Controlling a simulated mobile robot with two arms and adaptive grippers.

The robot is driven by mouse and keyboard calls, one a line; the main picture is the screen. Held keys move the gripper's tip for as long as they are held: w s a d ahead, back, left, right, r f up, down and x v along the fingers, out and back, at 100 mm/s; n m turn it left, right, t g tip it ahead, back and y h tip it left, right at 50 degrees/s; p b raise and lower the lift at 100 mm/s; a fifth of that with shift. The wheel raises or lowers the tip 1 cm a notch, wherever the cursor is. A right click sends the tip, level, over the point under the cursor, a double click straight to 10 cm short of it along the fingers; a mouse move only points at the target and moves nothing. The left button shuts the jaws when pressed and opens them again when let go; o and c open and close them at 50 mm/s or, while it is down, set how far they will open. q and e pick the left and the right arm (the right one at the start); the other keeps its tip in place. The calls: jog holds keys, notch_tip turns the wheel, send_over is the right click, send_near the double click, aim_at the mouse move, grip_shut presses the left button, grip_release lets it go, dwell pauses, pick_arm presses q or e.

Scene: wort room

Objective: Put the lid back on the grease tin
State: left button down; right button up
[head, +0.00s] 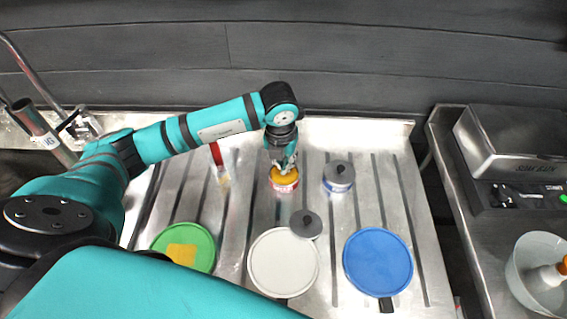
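A small tin (285,186) with a red and white side and a yellow-orange top stands on the ribbed steel drainboard. I cannot tell whether the yellow-orange is contents or a cover. A loose grey round lid (306,224) with a dark knob lies in front of it, overlapping the rim of the white disc. A second tin (338,187) with a blue and white side stands to the right, with a grey knobbed lid on it. My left gripper (285,167) points down at the red tin's top; its finger opening is too small to read. My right gripper is not in view.
Green (203,238), white (283,264) and blue (378,262) discs lie along the front; a yellow piece (181,251) is on the green one. A red-handled tool (217,157) lies behind. A soak bath (515,150) and white bowl (534,278) stand at right.

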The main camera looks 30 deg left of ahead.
pick_arm(q)
jog(key=shift+w+a+r+b, duration=0.15)
jog(key=shift+w+a+r, duration=0.05)
jog(key=shift+w+a, duration=0.3)
jog(key=shift+w+a+r+b, duration=0.15)
jog(key=shift+w+a, duration=0.25)
jog(key=shift+a, duration=0.1)
dwell(0.3)
jog(key=shift+w+a+r+b, duration=0.2)
jog(key=shift+w+a, duration=0.3)
jog(key=shift+a, duration=0.1)
jog(key=shift+w+a+r+b, duration=0.15)
jog(key=shift+w+a, duration=0.35)
jog(key=shift+a, duration=0.05)
dwell(0.5)
jog(key=w+a+r+b, duration=0.1)
jog(key=w+a+r, duration=0.1)
jog(key=w+a, duration=0.3)
jog(key=shift+w+a+b, duration=0.3)
jog(key=shift+a+b, duration=0.1)
jog(key=shift+a, duration=0.45)
dwell(3.7)
